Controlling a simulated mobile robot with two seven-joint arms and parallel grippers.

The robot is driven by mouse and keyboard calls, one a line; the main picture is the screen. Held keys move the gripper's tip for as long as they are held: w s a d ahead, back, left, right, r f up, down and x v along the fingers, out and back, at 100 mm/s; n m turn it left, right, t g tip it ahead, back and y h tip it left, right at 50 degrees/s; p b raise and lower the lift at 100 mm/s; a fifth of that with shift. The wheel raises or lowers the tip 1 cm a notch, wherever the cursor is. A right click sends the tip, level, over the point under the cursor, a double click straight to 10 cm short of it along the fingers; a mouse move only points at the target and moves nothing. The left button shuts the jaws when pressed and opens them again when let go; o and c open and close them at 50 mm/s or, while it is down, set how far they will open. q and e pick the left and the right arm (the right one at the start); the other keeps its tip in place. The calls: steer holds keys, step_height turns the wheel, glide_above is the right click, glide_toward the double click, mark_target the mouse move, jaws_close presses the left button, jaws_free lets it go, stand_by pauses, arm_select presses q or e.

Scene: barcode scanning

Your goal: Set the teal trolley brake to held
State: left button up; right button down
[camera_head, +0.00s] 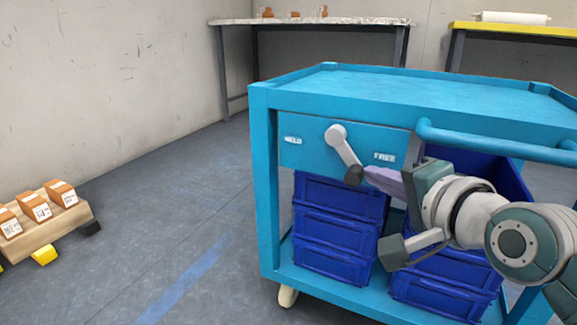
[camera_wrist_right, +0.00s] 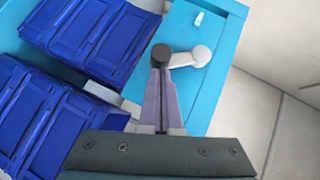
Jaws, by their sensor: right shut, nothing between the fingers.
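The teal trolley (camera_head: 262,180) stands at the centre and right of the head view. Its brake lever (camera_head: 345,152) is a light grey arm with a dark knob (camera_head: 354,175), on a panel between a HELD label (camera_head: 292,140) on the left and a FREE label (camera_head: 384,157) on the right. The lever slants down and to the right. My right gripper (camera_head: 370,175) is shut and empty, its tips at the right side of the knob. In the right wrist view the shut fingers (camera_wrist_right: 158,78) end right at the knob (camera_wrist_right: 160,54); contact is unclear. My left gripper is out of view.
Blue bins (camera_head: 340,200) fill the trolley's lower shelf. A teal push handle (camera_head: 490,142) runs along the upper right, above my right arm. A wooden pallet (camera_head: 70,217) with small boxes lies at far left. The floor left of the trolley is clear.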

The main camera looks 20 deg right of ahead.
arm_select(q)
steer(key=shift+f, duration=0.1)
arm_select(e)
steer(key=shift+f, duration=0.1)
arm_select(q)
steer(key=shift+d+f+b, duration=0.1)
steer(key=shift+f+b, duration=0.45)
steer(key=shift+b, duration=0.05)
arm_select(e)
steer(key=shift+a+f+t, duration=0.1)
steer(key=shift+f+t, duration=0.15)
steer(key=shift+t, duration=0.05)
